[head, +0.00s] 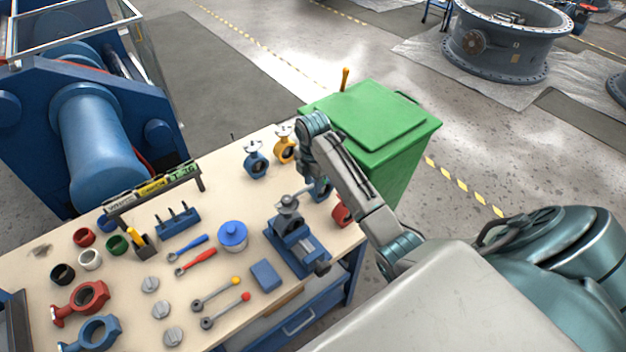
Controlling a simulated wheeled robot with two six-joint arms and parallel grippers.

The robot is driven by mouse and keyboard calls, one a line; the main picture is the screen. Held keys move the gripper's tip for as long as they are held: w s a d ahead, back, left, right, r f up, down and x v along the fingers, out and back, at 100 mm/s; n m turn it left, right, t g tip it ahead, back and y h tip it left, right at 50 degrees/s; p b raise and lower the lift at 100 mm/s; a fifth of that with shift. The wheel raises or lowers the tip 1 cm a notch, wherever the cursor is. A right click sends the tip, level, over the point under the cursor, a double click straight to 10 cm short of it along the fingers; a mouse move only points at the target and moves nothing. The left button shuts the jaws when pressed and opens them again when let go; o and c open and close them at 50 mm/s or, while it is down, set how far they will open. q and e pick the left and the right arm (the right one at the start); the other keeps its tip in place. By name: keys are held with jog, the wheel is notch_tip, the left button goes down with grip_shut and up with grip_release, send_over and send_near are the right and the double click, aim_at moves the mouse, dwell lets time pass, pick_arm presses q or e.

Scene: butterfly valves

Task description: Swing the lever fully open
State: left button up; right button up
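A blue vise (295,242) stands at the right of the workbench with a small grey fitting (288,203) at its top. Two loose levers lie in front: one with a yellow knob (220,291), one with a red knob (226,311). A blue butterfly valve (255,161) and a yellow one (285,147) stand upright at the back edge. Another blue valve (322,190) is partly covered by my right arm. My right gripper (306,164) is near the yellow valve, mostly hidden by the arm; its fingers cannot be made out. My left gripper is out of view.
A blue machine (95,125) stands behind, left.

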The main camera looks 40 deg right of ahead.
jog(key=shift+r, duration=0.1)
grip_shut()
jog(key=s+a+m, duration=1)
jog(key=m, duration=1)
jog(key=shift+a+f+m, duration=0.2)
jog(key=shift+a+m, duration=0.1)
jog(key=shift+a, duration=0.05)
jog(key=shift+o, duration=1)
grip_release()
jog(key=shift+d, duration=0.1)
dwell(1.1)
dwell(0.5)
